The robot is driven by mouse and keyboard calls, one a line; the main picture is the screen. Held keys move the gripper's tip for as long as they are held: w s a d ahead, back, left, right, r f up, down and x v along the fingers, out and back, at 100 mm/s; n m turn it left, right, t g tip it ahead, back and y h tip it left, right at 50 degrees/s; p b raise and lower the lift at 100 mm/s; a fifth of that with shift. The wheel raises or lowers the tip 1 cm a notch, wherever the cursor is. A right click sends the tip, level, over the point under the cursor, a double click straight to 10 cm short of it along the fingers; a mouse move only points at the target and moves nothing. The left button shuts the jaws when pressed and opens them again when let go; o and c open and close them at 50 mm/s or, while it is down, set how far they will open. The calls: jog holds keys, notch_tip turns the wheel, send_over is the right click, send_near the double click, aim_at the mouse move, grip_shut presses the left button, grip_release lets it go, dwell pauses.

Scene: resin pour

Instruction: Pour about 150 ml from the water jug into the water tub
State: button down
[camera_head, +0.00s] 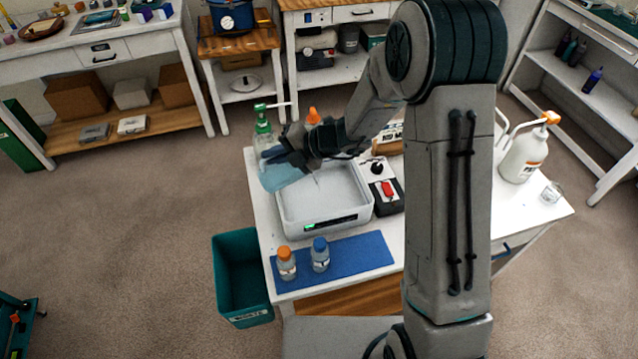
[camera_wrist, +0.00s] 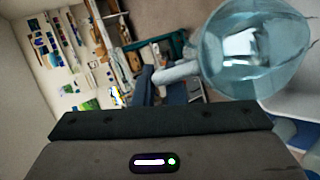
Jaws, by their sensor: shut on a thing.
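The water jug (camera_head: 283,176) is a pale blue, see-through vessel above the left back part of the tub in the head view. It looks tilted; its water level and any stream are not clear. In the wrist view the jug (camera_wrist: 255,50) fills the upper right, with its pale handle (camera_wrist: 178,73) between the fingers. My gripper (camera_head: 290,152) is shut on the jug's handle. The water tub (camera_head: 322,226) is a white, open-topped box with a green-lit front display on the white table. My gripper and the jug hide part of its back left corner.
Behind the jug stand a green pump bottle (camera_head: 263,130) and an orange-topped bottle (camera_head: 313,117). A black device with a red part (camera_head: 388,190) stands right of the tub. Two small bottles (camera_head: 287,263) stand on a blue mat (camera_head: 362,250) in front. A teal bin (camera_head: 242,290) stands left.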

jog(key=shift+w+d+f+y+b, duration=0.2)
jog(key=shift+d+y+b, duration=0.35)
jog(key=shift+b, duration=0.6)
jog(key=shift+w+d+m+y, duration=0.1)
jog(key=shift+d+m+y, duration=0.25)
jog(key=shift+d, duration=0.15)
